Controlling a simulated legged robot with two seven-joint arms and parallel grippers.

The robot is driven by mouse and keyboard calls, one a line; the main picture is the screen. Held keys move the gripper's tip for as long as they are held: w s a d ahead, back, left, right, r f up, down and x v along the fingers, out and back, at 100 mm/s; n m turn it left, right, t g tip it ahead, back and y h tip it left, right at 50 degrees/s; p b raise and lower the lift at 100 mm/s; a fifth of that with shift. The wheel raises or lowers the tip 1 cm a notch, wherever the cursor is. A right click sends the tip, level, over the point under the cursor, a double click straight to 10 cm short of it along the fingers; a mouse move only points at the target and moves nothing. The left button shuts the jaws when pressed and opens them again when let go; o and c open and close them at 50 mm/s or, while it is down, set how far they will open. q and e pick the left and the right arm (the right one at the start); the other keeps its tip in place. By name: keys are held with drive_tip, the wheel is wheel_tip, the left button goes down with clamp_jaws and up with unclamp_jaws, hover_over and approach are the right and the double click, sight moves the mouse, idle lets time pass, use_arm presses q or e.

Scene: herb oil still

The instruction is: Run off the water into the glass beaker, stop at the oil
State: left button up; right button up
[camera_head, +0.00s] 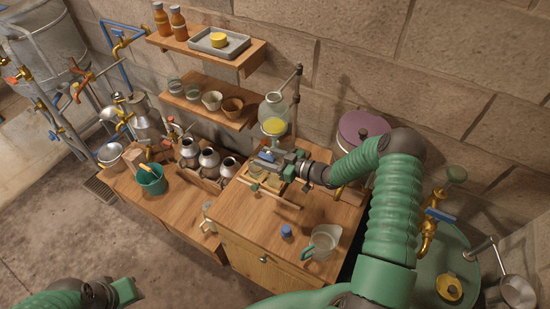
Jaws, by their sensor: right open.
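The glass separating vessel (275,108) hangs on a metal stand at the back of the wooden cabinet, with yellow liquid (274,126) in its lower part. My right gripper (264,160) is open just below the vessel, by its outlet; its jaws and the arm hide the tap, and I cannot tell whether they touch it. A clear glass container (253,170) shows partly below the gripper; its contents are unclear. A clear glass jug with a teal handle (322,243) stands at the cabinet's front right. My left gripper (122,291) is low at the left, away from the cabinet; its jaws are unclear.
A small blue-capped bottle (286,231) stands left of the jug. Several metal cans (209,157) and a teal bucket (151,179) stand on the lower bench to the left. Shelves (210,103) with bowls are behind. A purple-lidded pot (362,128) is at the back right.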

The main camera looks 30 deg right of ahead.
drive_tip(key=shift+w+d+f, duration=0.1)
drive_tip(key=shift+w+f, duration=0.05)
drive_tip(key=shift+d, duration=0.25)
drive_tip(key=c, duration=0.4)
drive_tip(key=shift+c, duration=1.2)
drive_tip(key=shift+a, duration=0.15)
clamp_jaws()
use_arm(q)
drive_tip(key=shift+w+d, duration=0.1)
drive_tip(key=shift+d, duration=0.05)
drive_tip(key=shift+r, duration=0.1)
use_arm(e)
drive_tip(key=shift+r, duration=0.2)
